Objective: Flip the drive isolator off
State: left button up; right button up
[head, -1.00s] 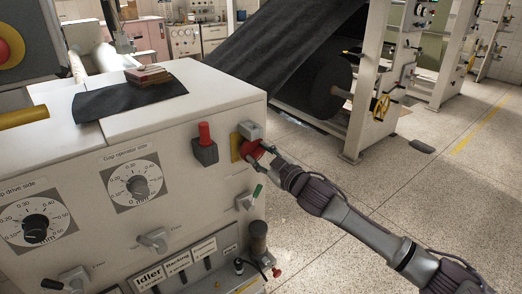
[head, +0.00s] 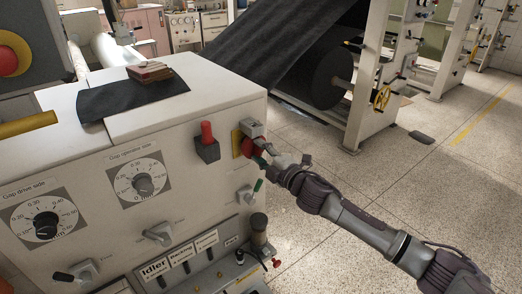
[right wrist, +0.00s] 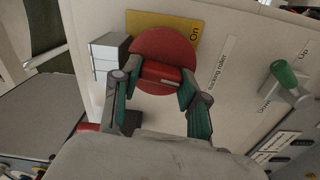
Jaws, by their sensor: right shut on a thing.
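The drive isolator is a red rotary knob (head: 247,146) on a yellow plate (head: 236,143), near the right edge of the white machine's front. In the right wrist view, its red disc (right wrist: 165,45) has a raised red handle (right wrist: 164,74), and the plate (right wrist: 190,24) reads "On". My right gripper (head: 257,153) is shut on the knob's handle. Its teal-padded fingers lie on both sides of the handle in the right wrist view (right wrist: 158,88). The fingers hide part of the knob in the head view. My left gripper is not in view.
A red-topped grey switch (head: 207,142) is left of the isolator. A green-tipped lever (right wrist: 286,75) is close by. Two dials (head: 140,181) are on the panel. Floor to the right is open.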

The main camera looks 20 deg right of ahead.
jog(key=shift+n, duration=0.8)
jog(key=shift+f, duration=0.1)
jog(key=o, duration=1.1)
jog(key=shift+o, duration=0.2)
jog(key=shift+s, duration=0.1)
jog(key=v, duration=0.8)
